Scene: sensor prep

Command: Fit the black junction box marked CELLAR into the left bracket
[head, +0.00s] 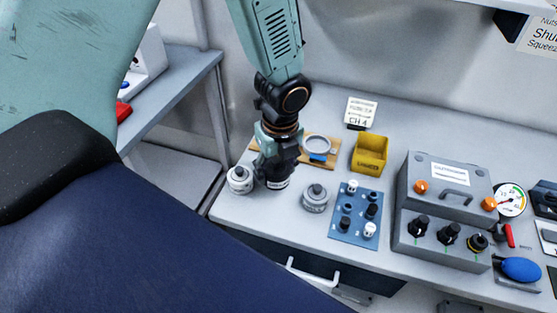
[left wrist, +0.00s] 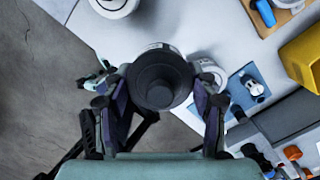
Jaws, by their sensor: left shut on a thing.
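My left gripper (head: 275,152) reaches down from above, near the left end of the worktop. It is shut on a round black junction box (head: 276,180) with a pale label band. The lettering is too small to read. In the left wrist view the black box (left wrist: 161,84) sits between the two fingers of my left gripper (left wrist: 162,92). A white round box (head: 240,181) stands just left of it, and a grey round box (head: 315,200) stands to its right. I cannot make out the left bracket. My right gripper is not in view.
A wooden board (head: 330,146) with a ring lies behind the gripper. A yellow bin (head: 370,154), a blue panel (head: 346,228) with several small posts and a grey control case (head: 440,240) stand to the right. The worktop's front edge is close to the round boxes.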

